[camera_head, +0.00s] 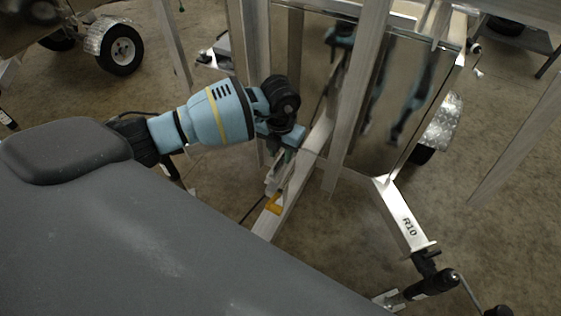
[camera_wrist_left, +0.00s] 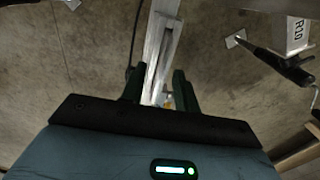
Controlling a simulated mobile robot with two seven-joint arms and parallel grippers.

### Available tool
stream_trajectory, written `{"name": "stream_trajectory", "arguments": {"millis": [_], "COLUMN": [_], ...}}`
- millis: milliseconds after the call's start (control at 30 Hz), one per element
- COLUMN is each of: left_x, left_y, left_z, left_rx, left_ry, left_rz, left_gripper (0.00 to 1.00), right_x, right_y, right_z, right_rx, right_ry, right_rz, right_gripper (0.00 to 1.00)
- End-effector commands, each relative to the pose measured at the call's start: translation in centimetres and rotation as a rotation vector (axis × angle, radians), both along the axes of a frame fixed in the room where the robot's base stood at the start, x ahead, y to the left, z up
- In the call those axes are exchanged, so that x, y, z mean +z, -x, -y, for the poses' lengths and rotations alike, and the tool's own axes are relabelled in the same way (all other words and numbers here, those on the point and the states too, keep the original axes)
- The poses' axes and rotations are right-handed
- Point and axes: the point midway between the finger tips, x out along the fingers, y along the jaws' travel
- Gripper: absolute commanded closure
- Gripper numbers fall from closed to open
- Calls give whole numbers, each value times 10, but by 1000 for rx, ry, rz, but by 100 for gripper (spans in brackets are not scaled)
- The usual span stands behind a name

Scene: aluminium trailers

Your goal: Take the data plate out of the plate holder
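My left gripper (camera_head: 278,172) hangs at the aluminium drawbar of the trailer, at the end of my blue arm. In the left wrist view its two dark green fingers (camera_wrist_left: 158,88) stand apart, on either side of the silver bar (camera_wrist_left: 155,62). I see nothing clearly clamped between them. A small pale and yellow bit (camera_wrist_left: 169,101) shows low between the fingers; I cannot tell what it is. I cannot make out the data plate or its holder in either view. My right gripper is not in view.
An upright metal post (camera_head: 358,90) and the shiny trailer panel (camera_head: 405,100) stand close to the right of my left arm. A yellow part (camera_head: 273,204) sits on the drawbar. A bar marked R10 (camera_head: 407,222) leads to a black jack (camera_head: 435,283). Bare floor lies between the bars.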

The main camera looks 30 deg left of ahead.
Motion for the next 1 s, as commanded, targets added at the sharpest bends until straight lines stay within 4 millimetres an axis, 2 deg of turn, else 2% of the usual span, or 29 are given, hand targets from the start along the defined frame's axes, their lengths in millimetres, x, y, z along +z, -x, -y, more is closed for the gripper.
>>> {"name": "stream_trajectory", "arguments": {"millis": [200, 433, 833, 1000], "left_x": [0, 0, 2, 22], "left_y": [0, 0, 0, -2], "left_z": [0, 0, 0, 0], "left_rx": [0, 0, 0, -1], "left_ry": [0, 0, 0, 1], "left_rz": [1, 0, 2, 6], "left_gripper": [69, 99, 100, 100], "right_x": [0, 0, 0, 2], "right_y": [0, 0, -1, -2], "right_z": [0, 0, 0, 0], "right_rx": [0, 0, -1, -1], "right_ry": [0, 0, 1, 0], "right_rz": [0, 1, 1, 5], "right_gripper": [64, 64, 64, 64]}}
